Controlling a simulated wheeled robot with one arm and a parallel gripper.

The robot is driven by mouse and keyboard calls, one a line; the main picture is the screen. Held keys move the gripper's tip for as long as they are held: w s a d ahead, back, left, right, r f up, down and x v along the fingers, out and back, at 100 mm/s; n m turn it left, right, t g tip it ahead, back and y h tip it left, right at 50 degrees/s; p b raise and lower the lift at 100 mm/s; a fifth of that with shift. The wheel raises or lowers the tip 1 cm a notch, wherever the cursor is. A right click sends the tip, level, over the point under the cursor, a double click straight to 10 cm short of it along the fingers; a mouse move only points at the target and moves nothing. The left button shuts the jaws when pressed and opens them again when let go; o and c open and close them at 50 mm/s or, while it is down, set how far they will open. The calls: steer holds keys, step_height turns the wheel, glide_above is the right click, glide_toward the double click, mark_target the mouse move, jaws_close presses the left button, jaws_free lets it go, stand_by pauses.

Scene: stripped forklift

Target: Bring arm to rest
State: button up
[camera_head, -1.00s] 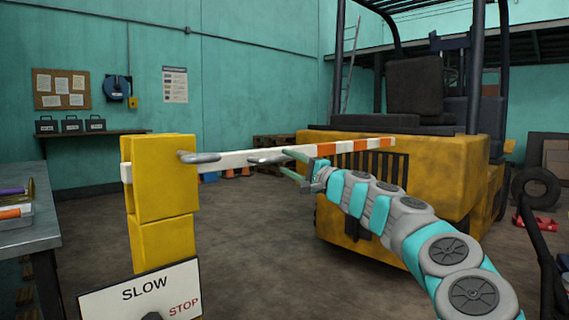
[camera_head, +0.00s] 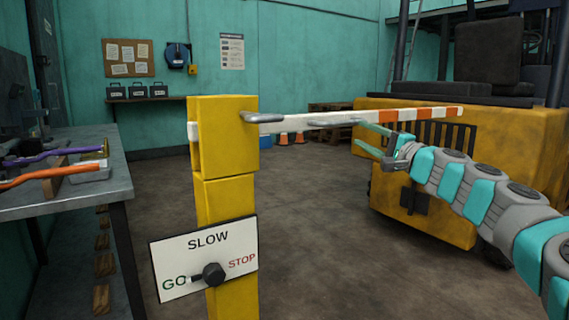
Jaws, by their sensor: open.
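My gripper (camera_head: 375,140) is open and empty at the end of my grey and teal arm, which reaches in from the right. Its two green fingers point left. They are close to the white and orange striped barrier bar (camera_head: 350,119); I cannot tell whether they touch it. The bar is level and runs right from the top of a yellow post (camera_head: 224,150). A grey handle (camera_head: 262,117) sits at the post end of the bar. A sign (camera_head: 205,257) on the post reads SLOW, GO and STOP, and its dark knob (camera_head: 214,274) points toward GO.
A yellow forklift (camera_head: 480,130) stands behind my arm at the right. A metal workbench (camera_head: 100,195) with purple and orange tools is at the left. The floor (camera_head: 320,240) between post and forklift is clear.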

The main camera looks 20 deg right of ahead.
steer(key=s+a+n+g+y+p, duration=0.1)
steer(key=s+a+n+g+y, duration=0.3)
steer(key=a, duration=0.8)
steer(key=s+a+n+g+y, duration=0.1)
steer(key=s+a+n+g, duration=0.3)
steer(key=a, duration=0.8)
steer(key=s+a+f+n+g+h+p, duration=0.1)
steer(key=s+a+f+n+g, duration=0.35)
steer(key=s+a+f, duration=0.5)
steer(key=s+a+f+n+g+h, duration=0.1)
steer(key=s+f+n+g+h, duration=0.3)
steer(key=s+f, duration=0.8)
steer(key=s+d+f+m+g+h+p, duration=0.1)
steer(key=s+d+f+g+h, duration=0.1)
steer(key=s+d+f, duration=0.3)
steer(key=s+d+f+m+g+h, duration=0.1)
steer(key=s+d+f+h, duration=0.3)
steer(key=s+f, duration=0.4)
steer(key=shift+s+d+f+g+p, duration=0.25)
steer(key=shift+s+d+g+p, duration=0.15)
steer(key=shift+s+d+g, duration=0.6)
steer(key=shift+s+a+t, duration=0.15)
steer(key=shift+a+t, duration=0.05)
steer(key=shift+t, duration=0.05)
steer(key=shift+c, duration=0.2)
